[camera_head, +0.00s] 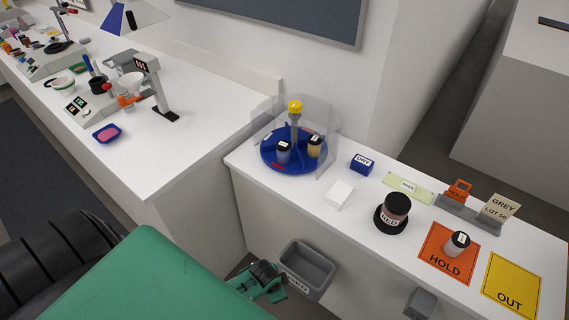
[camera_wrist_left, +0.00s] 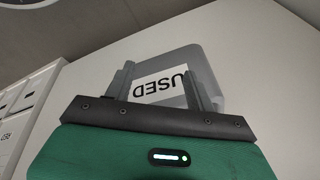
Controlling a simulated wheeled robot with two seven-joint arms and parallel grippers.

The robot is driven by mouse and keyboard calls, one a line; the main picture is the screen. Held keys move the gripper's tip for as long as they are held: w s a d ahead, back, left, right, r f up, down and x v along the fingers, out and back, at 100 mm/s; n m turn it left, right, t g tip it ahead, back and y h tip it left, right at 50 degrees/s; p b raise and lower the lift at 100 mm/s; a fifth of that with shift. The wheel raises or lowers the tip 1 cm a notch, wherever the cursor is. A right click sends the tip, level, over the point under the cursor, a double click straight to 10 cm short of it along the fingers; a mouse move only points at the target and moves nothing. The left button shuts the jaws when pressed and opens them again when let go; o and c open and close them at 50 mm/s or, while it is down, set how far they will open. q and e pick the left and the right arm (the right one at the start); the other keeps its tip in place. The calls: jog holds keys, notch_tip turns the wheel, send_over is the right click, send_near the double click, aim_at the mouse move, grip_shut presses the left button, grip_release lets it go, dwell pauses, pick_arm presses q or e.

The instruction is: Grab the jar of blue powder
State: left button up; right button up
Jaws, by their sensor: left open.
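A jar with bluish contents and a white-topped dark lid (camera_head: 283,153) stands on the blue round turntable (camera_head: 270,166). A yellow jar (camera_head: 314,148) stands to its right on the same turntable. A clear curved shield (camera_head: 328,165) rises around the back and right of the turntable. My left gripper (camera_head: 272,284) is low in front of the white counter, below and well apart from the jars, beside the grey USED bin (camera_head: 308,268). In the left wrist view its two fingers (camera_wrist_left: 157,80) are apart with nothing held, and the bin (camera_wrist_left: 195,65) is behind them. My right gripper is not in view.
On the counter (camera_head: 300,196) are a blue box (camera_head: 361,162), a white block (camera_head: 339,194), a RED jar (camera_head: 394,210) on a black base, and a jar (camera_head: 457,244) on the orange HOLD mat (camera_head: 440,268). The yellow OUT mat (camera_head: 512,285) is bare.

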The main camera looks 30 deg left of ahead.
pick_arm(q)
jog(key=w+d+r+m, duration=0.1)
jog(key=w+r+m, duration=0.2)
jog(key=w+r, duration=0.4)
notch_tip(320, 180, up, 34)
jog(key=f+m+t+y+b, duration=0.1)
jog(key=m+y+b, duration=0.1)
jog(key=m, duration=2.1)
send_over(282, 146)
jog(key=s+d, duration=0.2)
jog(key=s, duration=0.2)
jog(key=x, duration=0.4)
jog(key=p+x, duration=0.1)
jog(key=x, duration=0.3)
jog(key=shift+w+a+r, duration=0.15)
jog(key=shift+w+a, duration=0.05)
jog(key=p+x, duration=0.2)
jog(key=x, duration=0.2)
jog(key=shift+a+f, duration=0.15)
jog(key=shift+f, duration=0.2)
jog(key=shift+w+f, duration=0.1)
jog(key=shift+f, duration=0.25)
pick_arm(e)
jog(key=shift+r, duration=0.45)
